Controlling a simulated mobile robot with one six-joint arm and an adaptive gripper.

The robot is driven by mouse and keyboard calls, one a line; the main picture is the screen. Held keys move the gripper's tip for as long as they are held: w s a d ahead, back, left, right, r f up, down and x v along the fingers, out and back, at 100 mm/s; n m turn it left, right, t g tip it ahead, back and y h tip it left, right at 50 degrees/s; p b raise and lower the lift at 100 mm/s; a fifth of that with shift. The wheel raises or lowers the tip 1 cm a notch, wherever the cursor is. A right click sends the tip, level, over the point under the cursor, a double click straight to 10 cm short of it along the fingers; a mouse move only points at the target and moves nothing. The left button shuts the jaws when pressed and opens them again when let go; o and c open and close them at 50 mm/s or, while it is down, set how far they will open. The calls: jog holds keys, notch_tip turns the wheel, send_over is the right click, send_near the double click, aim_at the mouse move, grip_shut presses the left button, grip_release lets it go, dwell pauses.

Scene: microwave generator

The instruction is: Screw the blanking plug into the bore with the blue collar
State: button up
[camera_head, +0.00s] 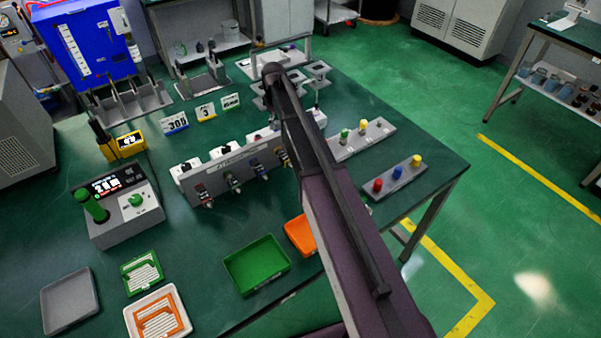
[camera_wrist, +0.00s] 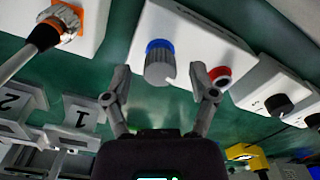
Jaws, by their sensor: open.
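In the wrist view, a white block (camera_wrist: 190,38) carries a blue collar (camera_wrist: 159,46) and a red collar (camera_wrist: 219,74). A grey ribbed cylinder, which looks like the blanking plug (camera_wrist: 158,69), stands at the blue collar and covers its bore. How deep it sits I cannot tell. The bore in the red collar looks dark and empty. My gripper (camera_wrist: 160,82) is open, with one finger on each side of the grey plug and visible gaps between. In the head view my arm hides the gripper and the plug.
An orange connector (camera_wrist: 66,20) with a thick cable is left of the block in the wrist view. A white block with a black knob (camera_wrist: 279,104) is to the right. Numbered stands (camera_wrist: 82,116) are at lower left. Green (camera_head: 257,265) and orange trays lie at the table's front.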

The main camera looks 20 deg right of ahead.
aim_at(277, 122)
jog(key=n, duration=0.8)
notch_tip(277, 122, up, 14)
jog(key=p, duration=1.4)
jog(key=s+f+m+b, duration=0.3)
jog(key=s+m, duration=0.2)
jog(key=s, duration=0.4)
jog(key=s+f+m+b, duration=0.3)
jog(key=s+m, duration=0.3)
jog(key=s, duration=0.4)
jog(key=s+f+m+b, duration=0.3)
jog(key=s+m, duration=0.2)
jog(key=s, duration=0.5)
jog(key=shift+f+m+b, duration=0.4)
jog(key=shift+d, duration=0.1)
jog(key=shift+s, duration=0.1)
dwell(0.8)
